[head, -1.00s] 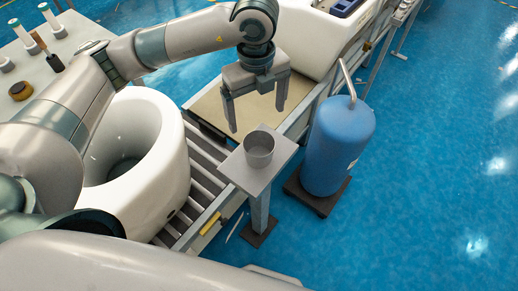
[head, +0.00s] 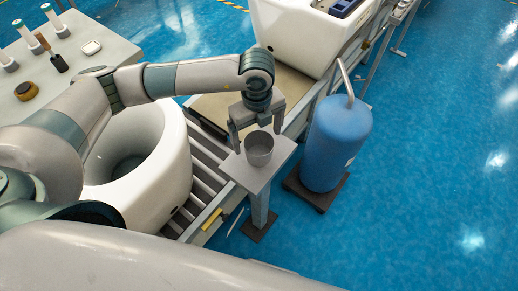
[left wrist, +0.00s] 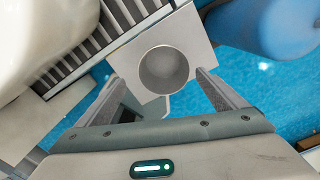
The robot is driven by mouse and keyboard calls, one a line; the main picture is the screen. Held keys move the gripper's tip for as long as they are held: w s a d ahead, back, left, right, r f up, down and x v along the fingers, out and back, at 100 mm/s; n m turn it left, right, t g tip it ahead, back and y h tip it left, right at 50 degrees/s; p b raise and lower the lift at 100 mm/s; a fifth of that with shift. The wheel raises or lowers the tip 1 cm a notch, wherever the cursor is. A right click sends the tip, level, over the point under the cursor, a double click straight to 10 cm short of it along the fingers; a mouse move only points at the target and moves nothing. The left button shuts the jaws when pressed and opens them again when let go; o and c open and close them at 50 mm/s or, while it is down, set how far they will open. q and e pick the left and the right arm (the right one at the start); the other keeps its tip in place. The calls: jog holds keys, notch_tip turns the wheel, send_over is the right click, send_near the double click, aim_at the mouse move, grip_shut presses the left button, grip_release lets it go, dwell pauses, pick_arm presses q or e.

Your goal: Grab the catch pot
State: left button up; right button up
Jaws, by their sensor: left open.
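The catch pot (head: 259,149) is a small grey open-topped cup. It stands upright on a grey square-topped stand (head: 246,176) beside the conveyor. It also shows in the left wrist view (left wrist: 164,70), empty, on the stand's top (left wrist: 194,38). My left gripper (head: 257,138) is open and empty, close to the pot, with its fingers pointing down. In the left wrist view the fingertips of my left gripper (left wrist: 156,74) point toward the pot, one on each side of its near part. I cannot tell whether they touch it. My right gripper is not in view.
A white toilet bowl (head: 150,165) sits on the roller conveyor (head: 205,157) left of the stand. A blue tank (head: 338,143) with a bent pipe stands just right of the stand. Another white ceramic piece (head: 300,35) is farther along. A table (head: 75,55) with tools is at upper left.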

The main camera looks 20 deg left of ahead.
aim_at(259, 144)
pick_arm(q)
jog(key=f+p, duration=0.3)
jog(key=f, duration=0.1)
jog(key=shift+w+d+f, duration=0.1)
jog(key=shift+w, duration=0.25)
jog(key=shift+f, duration=0.5)
jog(key=c, duration=1.2)
